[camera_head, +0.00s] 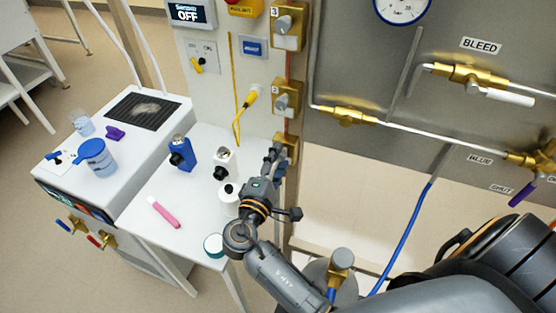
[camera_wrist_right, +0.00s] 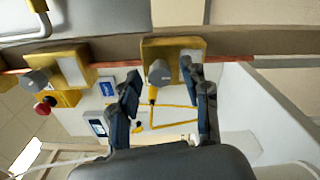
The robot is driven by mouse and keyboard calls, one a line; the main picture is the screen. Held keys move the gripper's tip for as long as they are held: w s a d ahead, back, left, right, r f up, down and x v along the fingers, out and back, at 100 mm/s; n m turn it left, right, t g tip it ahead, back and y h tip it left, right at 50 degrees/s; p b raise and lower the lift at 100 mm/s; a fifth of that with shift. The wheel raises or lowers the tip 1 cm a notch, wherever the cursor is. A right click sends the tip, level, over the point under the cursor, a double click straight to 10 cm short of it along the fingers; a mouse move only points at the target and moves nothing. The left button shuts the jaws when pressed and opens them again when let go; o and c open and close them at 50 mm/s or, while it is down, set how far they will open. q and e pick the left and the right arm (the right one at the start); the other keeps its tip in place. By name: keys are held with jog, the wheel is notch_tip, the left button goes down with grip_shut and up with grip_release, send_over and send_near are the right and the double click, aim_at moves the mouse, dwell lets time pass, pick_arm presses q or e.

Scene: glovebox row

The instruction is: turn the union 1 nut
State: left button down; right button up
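No fitting shows a readable "union 1" label, so I cannot tell which one it is. A brass fitting (camera_head: 345,115) sits on the thin pipe of the grey panel, and another brass fitting (camera_head: 524,160) is at the right edge. Brass blocks with grey knobs, marked 3 (camera_head: 288,27) and 2 (camera_head: 284,98), line the post. A lower brass block (camera_head: 291,146) is partly hidden by my right gripper (camera_head: 274,158). A brass block (camera_wrist_right: 172,50) with a grey knob shows beyond the tips. My left gripper is not in view.
A white table (camera_head: 185,220) holds blue and white bottles and a pink tool (camera_head: 163,213). A yellow cable (camera_head: 237,125) hangs by the post. A blue hose (camera_head: 405,235) hangs below the panel. The brass bleed valve (camera_head: 465,75) sticks out at upper right.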

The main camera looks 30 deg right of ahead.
jog(key=shift+s+a, duration=0.15)
jog(key=shift+a, duration=0.05)
jog(key=v, duration=0.7)
jog(key=shift+a, duration=0.15)
dwell(0.7)
